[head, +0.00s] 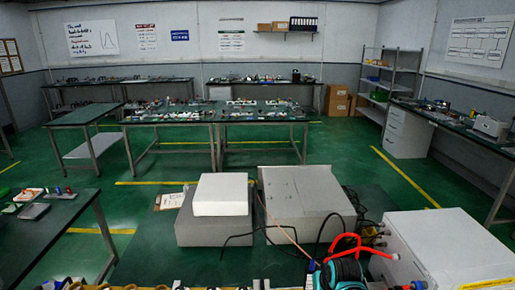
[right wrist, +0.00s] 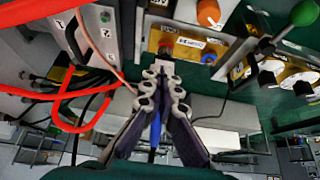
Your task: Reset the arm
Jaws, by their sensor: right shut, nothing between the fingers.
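My right gripper (right wrist: 163,76) is in the middle of the right wrist view, with its fingers together at the tips and nothing held. A blue strip (right wrist: 155,130) shows between the lower parts of its fingers; I cannot tell what it is. Just beyond the tips is a yellow-fronted unit (right wrist: 180,45) with a red knob and a blue knob; I cannot tell whether they touch. My left gripper is not in view, and no right gripper can be made out in the head view.
Red and black cables (right wrist: 70,105) hang left of the gripper near a grey numbered panel (right wrist: 100,30). A green-knobbed lever (right wrist: 303,14) is at upper right. In the head view, a white box (head: 450,245) and grey boxes (head: 305,195) stand ahead; green floor (head: 340,150) is open beyond.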

